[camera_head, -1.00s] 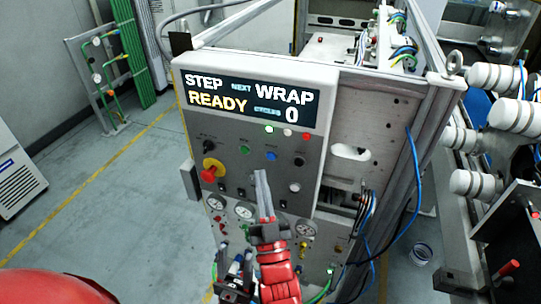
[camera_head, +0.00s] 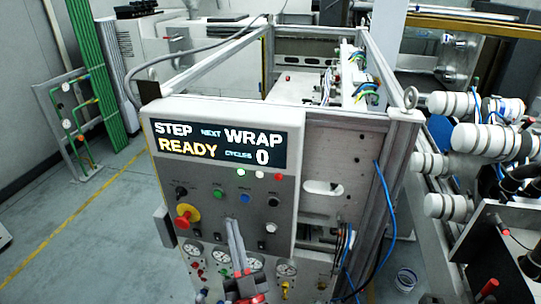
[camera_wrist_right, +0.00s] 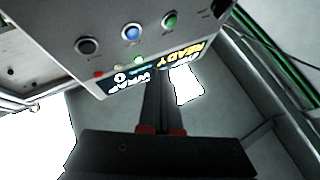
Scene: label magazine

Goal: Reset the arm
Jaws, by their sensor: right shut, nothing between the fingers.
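My right gripper (camera_head: 235,243) is in front of the lower part of the grey control panel (camera_head: 152,196), its fingers together and pointing up, with nothing between them. In the right wrist view the fingers (camera_wrist_right: 161,100) also lie side by side, with the panel's buttons and screen beyond them. The panel's screen (camera_head: 222,146) reads STEP READY, NEXT WRAP, CYCLES 0. A red knob on a yellow base (camera_head: 187,216) is at the panel's left, left of my gripper. A blue button (camera_head: 245,198) is just above the fingertips. My left gripper is not in view.
Gauges (camera_head: 193,250) and fittings line the panel's lower part. White rollers (camera_head: 450,104) stick out at the right, and a blue cable (camera_head: 388,190) hangs beside the machine. A metal frame (camera_head: 205,70) rises behind. The floor (camera_head: 100,240) at the left is clear.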

